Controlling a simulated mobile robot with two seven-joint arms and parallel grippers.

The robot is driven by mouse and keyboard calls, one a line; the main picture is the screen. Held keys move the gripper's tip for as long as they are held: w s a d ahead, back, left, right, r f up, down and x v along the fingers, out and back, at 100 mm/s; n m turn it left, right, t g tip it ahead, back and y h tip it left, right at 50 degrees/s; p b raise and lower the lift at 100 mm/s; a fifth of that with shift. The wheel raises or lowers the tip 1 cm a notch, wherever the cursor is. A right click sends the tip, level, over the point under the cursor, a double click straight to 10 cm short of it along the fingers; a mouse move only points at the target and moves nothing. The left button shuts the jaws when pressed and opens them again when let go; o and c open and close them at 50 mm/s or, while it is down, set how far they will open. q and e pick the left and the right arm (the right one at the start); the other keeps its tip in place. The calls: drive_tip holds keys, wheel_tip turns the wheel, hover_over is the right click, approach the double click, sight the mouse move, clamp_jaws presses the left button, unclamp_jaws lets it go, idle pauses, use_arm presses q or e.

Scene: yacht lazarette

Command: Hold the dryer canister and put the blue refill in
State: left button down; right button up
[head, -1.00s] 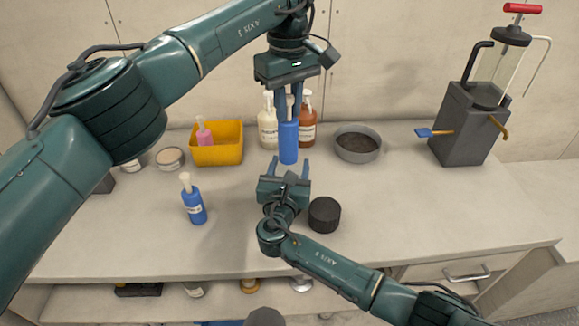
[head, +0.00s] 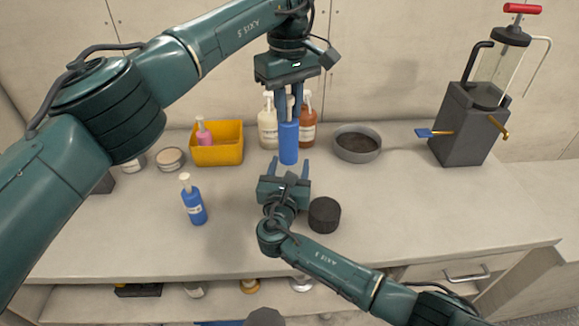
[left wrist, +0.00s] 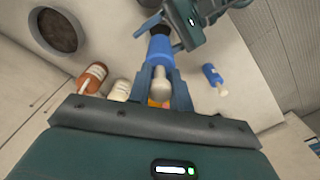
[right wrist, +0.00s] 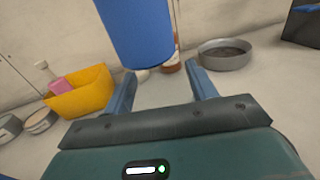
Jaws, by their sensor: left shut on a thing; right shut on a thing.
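A blue bottle (head: 289,146) with a pale top hangs upright from my left gripper (head: 289,98), whose fingers are shut around its upper end. In the left wrist view the pale top lies between the left fingers, with the blue body (left wrist: 160,47) beyond. The right wrist view shows the blue body (right wrist: 137,30) above the fingers. A second blue bottle (head: 194,206) with a pale pump stands at left. I cannot tell which thing is the dryer canister.
A black cylinder (head: 324,215) stands right of my right gripper. Behind are a yellow bin (head: 217,155) with a pink bottle, a cream bottle (head: 267,128), an amber bottle (head: 307,125) and a grey bowl (head: 358,155). A grey pump unit (head: 462,135) stands at right. The front right counter is clear.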

sight(288, 160)
use_arm(q)
drive_tip(key=shift+f, duration=6.9)
drive_tip(key=c, duration=1.2)
unclamp_jaws()
wheel_tip(288, 160, up, 12)
drive_tip(key=shift+r, duration=0.1)
use_arm(e)
drive_tip(key=o, duration=1.2)
drive_tip(key=shift+s, duration=0.1)
drive_tip(key=v, duration=1.1)
drive_tip(key=shift+s+a, duration=0.2)
drive_tip(key=shift+s, duration=0.2)
